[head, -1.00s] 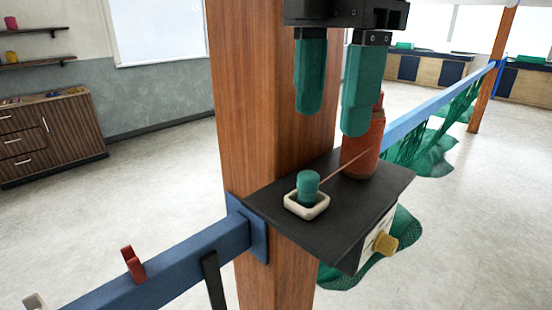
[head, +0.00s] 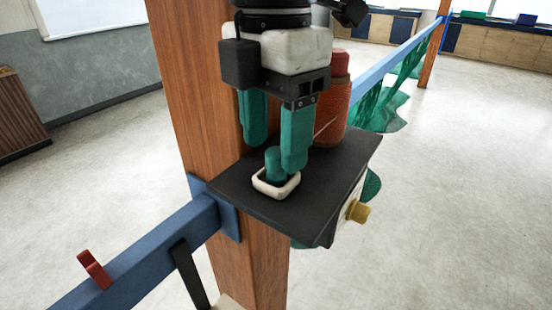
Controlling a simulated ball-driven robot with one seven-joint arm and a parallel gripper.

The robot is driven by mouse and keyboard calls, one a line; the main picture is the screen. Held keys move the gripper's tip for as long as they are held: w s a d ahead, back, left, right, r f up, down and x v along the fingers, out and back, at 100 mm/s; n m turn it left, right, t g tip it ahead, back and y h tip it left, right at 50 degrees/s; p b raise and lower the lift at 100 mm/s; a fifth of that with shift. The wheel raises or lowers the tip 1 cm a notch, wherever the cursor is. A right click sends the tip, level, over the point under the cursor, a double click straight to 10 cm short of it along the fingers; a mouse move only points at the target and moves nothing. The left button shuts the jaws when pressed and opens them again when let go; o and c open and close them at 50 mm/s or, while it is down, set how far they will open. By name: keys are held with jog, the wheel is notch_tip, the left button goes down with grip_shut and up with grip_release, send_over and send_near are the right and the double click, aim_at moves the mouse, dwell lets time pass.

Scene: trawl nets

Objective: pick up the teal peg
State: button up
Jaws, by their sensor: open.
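The teal peg (head: 272,162) stands upright in a small white square dish (head: 277,190) on the black shelf (head: 240,190). My gripper (head: 275,156) points down over the shelf, with its two teal fingers apart. Its right fingertip is low and close to the peg's right side in the picture. Its left finger hangs higher, up and to the left of the peg. The jaws are open and hold nothing. I cannot tell whether a finger touches the peg.
An orange twine spool (head: 334,105) stands on the shelf just behind my right finger. A wooden post (head: 200,85) rises behind the shelf. A blue rail (head: 150,262) with a red clip (head: 94,270) runs to the lower left. A yellow knob (head: 358,212) sticks out below the shelf.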

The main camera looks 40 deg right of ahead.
aim_at(276, 177)
jog(key=shift+f, duration=1.2)
jog(key=shift+c, duration=0.4)
grip_shut()
jog(key=shift+r, duration=0.1)
